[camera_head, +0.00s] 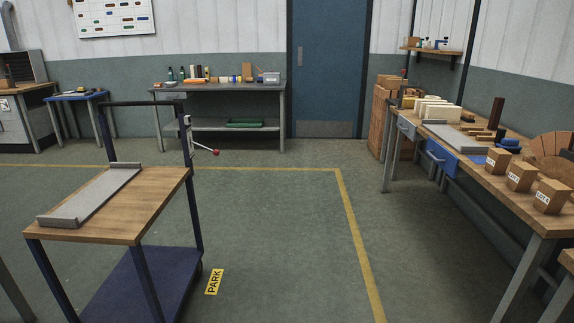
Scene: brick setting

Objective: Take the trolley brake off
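The trolley (160,208) stands at the left, with a wooden top, a dark blue frame and a blue lower deck (165,282). A brake lever (204,148) with a dark red knob (216,152) sits on its right rear upright, on a pale bracket (188,122). The lever slopes slightly down and points right. A grey metal channel tray (92,195) lies on the trolley top. A yellow PARK sign (214,282) lies on the floor beside the trolley. Neither of my grippers is in view.
A workbench (500,190) with boxes marked LOT (497,161) runs along the right. A bench with bottles (218,88) stands at the back, left of a blue door (328,65). The floor between the trolley and right workbench is clear, crossed by a yellow line (355,232).

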